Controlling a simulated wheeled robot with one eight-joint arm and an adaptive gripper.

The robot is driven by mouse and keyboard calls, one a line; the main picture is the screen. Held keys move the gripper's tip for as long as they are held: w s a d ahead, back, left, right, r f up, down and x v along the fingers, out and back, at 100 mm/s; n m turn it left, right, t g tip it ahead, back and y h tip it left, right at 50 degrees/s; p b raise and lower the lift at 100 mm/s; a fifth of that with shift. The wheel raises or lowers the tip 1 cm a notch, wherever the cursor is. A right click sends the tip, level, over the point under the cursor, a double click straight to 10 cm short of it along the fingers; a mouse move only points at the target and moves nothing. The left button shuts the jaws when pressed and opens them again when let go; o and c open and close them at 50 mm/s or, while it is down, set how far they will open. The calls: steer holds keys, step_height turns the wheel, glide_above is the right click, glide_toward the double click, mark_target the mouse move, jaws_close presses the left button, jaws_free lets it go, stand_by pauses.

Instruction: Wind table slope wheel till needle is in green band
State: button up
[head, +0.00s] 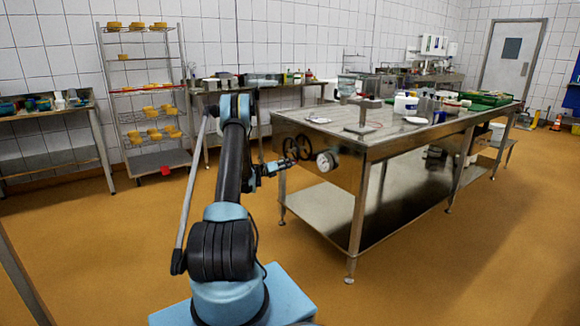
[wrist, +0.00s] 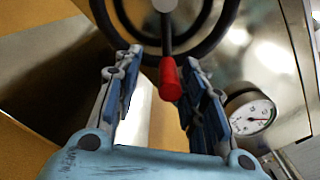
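The slope wheel (head: 298,148) is a black handwheel on the near end of the steel table (head: 375,150). In the wrist view its dark rim (wrist: 222,22) fills the top, with a red handle (wrist: 170,80) sticking out toward me. My gripper (head: 284,166) is in front of the wheel. In the wrist view my gripper (wrist: 162,75) is open, its fingers on either side of the red handle, with a gap showing. The round white dial (head: 326,161) sits right of the wheel. It also shows in the wrist view (wrist: 251,114); its needle and band are too small to read surely.
A rack (head: 150,100) with yellow cheeses stands at the back left, beside a side table (head: 50,110). The table top carries a press-like stand (head: 364,115), bottles and green crates (head: 488,99). The orange floor in front is clear.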

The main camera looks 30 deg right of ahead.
steer(key=a, duration=0.9)
steer(key=shift+a, duration=0.35)
steer(key=shift+s, duration=0.1)
steer(key=s+a+r+m+y, duration=0.4)
steer(key=a+r+m, duration=0.3)
steer(key=a+r, duration=0.5)
steer(key=s+a+r+m+t+y, duration=0.2)
steer(key=s+a+r+m+y, duration=0.3)
steer(key=s+a+r, duration=0.55)
steer(key=s+a+f+m+y, duration=0.3)
steer(key=s+a+m, duration=0.1)
steer(key=s+a, duration=0.5)
steer(key=s+a+f+m+y, duration=0.3)
steer(key=s+a+f+m, duration=0.1)
steer(key=s+a, duration=0.6)
steer(key=s+a+f+m+y, duration=0.3)
steer(key=s+a, duration=0.7)
steer(key=s, duration=0.5)
steer(key=f+m, duration=0.1)
steer(key=m, duration=0.1)
steer(key=shift+a+f+m, duration=0.15)
steer(key=shift+a+m, duration=0.05)
steer(key=shift+m, duration=0.1)
